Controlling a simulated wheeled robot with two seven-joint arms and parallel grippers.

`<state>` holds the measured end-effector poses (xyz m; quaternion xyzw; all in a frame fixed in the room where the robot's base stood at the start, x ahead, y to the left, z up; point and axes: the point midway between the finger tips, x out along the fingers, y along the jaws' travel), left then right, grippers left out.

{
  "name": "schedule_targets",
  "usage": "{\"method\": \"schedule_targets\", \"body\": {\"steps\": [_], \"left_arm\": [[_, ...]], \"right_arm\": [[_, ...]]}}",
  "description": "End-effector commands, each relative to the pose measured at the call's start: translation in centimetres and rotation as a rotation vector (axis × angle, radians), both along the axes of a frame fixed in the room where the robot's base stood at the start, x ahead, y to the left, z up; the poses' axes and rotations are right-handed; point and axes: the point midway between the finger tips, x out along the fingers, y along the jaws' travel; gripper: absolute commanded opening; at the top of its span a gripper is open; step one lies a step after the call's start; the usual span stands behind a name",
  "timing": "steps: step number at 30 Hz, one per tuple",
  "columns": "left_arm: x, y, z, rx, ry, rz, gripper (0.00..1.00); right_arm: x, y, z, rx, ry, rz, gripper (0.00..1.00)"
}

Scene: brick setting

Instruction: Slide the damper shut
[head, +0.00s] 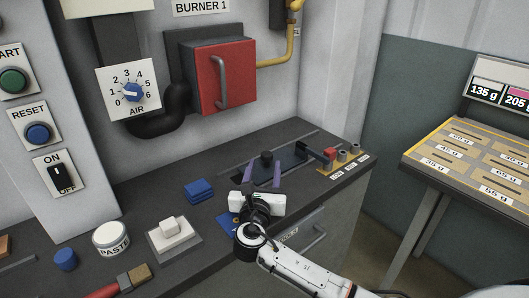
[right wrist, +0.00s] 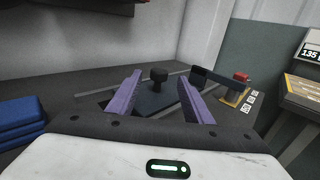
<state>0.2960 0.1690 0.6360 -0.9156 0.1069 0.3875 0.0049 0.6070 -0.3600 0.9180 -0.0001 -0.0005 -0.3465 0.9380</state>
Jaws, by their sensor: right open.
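The damper is a dark sliding plate (right wrist: 156,101) with a black knob (head: 266,157) on top, set between rails in the counter. The knob also shows in the right wrist view (right wrist: 158,76). A dark gap shows left of the plate in the right wrist view. My right gripper (head: 264,170) is open, with its two purple fingers pointing toward the knob. In the right wrist view the knob appears between the fingers (right wrist: 159,84), just beyond their tips. I see no contact. My left gripper is not in view.
Blue pads (head: 199,190), a white block (head: 171,229) and a paste tub (head: 110,237) lie to the left. The red burner door (head: 222,77) is behind.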

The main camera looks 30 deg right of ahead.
Motion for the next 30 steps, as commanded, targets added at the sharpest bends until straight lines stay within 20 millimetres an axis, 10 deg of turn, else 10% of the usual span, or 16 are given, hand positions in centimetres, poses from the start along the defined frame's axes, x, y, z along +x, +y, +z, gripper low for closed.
{"method": "schedule_targets", "body": {"steps": [10, 23, 30], "left_arm": [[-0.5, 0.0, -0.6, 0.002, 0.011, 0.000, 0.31], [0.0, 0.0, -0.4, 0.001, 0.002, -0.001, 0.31], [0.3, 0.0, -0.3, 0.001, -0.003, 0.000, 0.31]], "right_arm": [[4.7, -4.0, 0.0, -0.001, 0.001, 0.000, 0.46], [5.7, -4.8, 0.0, 0.001, 0.000, 0.002, 0.46], [5.7, -4.8, 0.0, 0.001, 0.000, 0.001, 0.10]]}}
